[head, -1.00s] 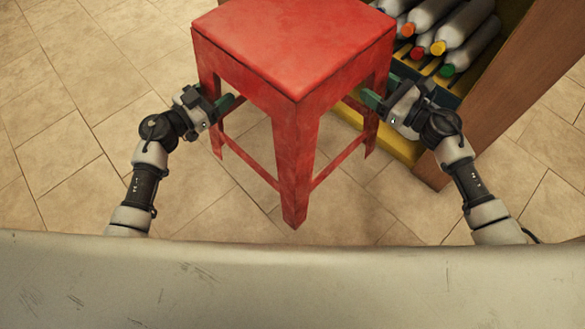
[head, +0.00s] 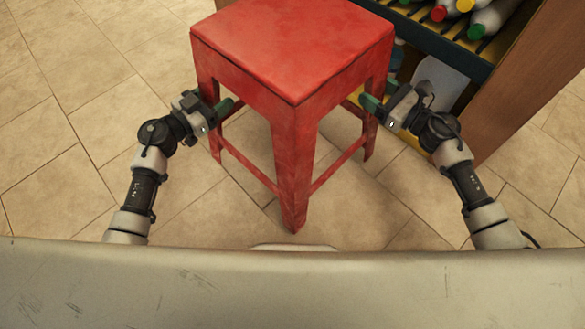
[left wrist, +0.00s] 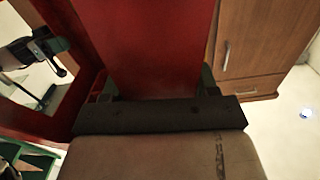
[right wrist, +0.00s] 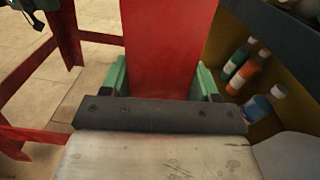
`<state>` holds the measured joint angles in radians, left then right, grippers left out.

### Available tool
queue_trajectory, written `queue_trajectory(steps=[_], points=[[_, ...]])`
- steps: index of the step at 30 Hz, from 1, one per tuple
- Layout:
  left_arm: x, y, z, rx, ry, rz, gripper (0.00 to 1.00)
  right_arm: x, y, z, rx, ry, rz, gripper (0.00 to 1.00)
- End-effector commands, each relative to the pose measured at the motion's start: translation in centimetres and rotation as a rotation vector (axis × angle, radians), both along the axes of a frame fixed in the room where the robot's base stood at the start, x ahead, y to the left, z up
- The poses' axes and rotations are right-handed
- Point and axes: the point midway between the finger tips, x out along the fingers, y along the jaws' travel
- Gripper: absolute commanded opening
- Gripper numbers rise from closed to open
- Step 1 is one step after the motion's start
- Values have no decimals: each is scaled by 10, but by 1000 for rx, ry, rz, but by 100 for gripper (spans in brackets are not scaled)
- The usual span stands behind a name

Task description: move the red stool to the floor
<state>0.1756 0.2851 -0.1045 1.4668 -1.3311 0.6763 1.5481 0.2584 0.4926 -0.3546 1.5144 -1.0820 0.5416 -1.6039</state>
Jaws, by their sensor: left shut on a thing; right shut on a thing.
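The red stool (head: 295,50) is upright in the middle of the head view, with its square seat on top and a front leg pointing toward me. My left gripper (head: 222,106) is shut on the stool's left leg; the left wrist view shows that red leg (left wrist: 150,45) between the fingers. My right gripper (head: 372,103) is shut on the right leg, which also shows between green fingers in the right wrist view (right wrist: 165,45). I cannot tell for sure whether the leg ends touch the floor (head: 60,130).
A shelf unit with a wooden side (head: 530,80) stands at the back right, close to my right gripper. Bottles with coloured caps (head: 490,18) lie on it, and several stand lower in the right wrist view (right wrist: 240,60). Tiled floor is clear on the left.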

Motion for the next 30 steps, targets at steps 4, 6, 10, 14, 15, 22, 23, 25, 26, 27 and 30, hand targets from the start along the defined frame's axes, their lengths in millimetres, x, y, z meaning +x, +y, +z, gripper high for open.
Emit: queue_trajectory(steps=[4, 6, 10, 14, 15, 22, 23, 25, 26, 27, 30], points=[[0, -3, -2, -4, -4, -9, 0, -1, 3, -3, 5, -3, 9, 0], [0, -3, -2, -4, -4, -9, 0, -1, 3, -2, 5, -3, 9, 0], [0, -3, -1, -4, -4, -9, 0, -1, 3, -2, 5, -3, 9, 0], [0, -3, -2, -4, -4, -9, 0, -1, 3, -2, 5, -3, 9, 0], [0, -3, -2, -4, -4, -9, 0, -1, 3, -3, 5, -3, 9, 0], [0, -3, -9, -4, -4, -9, 0, -1, 3, -9, 5, -2, 9, 0], [0, -3, -10, -4, -4, -9, 0, -1, 3, -10, 5, -2, 9, 0], [-1, -3, -13, -4, -4, -9, 0, -1, 3, -14, 5, -2, 9, 0], [-1, -4, -15, -4, -4, -9, 0, -1, 4, -15, 5, -2, 9, 0], [-1, -4, -17, -4, -4, -9, 0, -1, 4, -17, 5, -2, 9, 0], [-1, -4, -23, -4, -4, -9, 0, -1, 4, -23, 5, -2, 9, 0]])
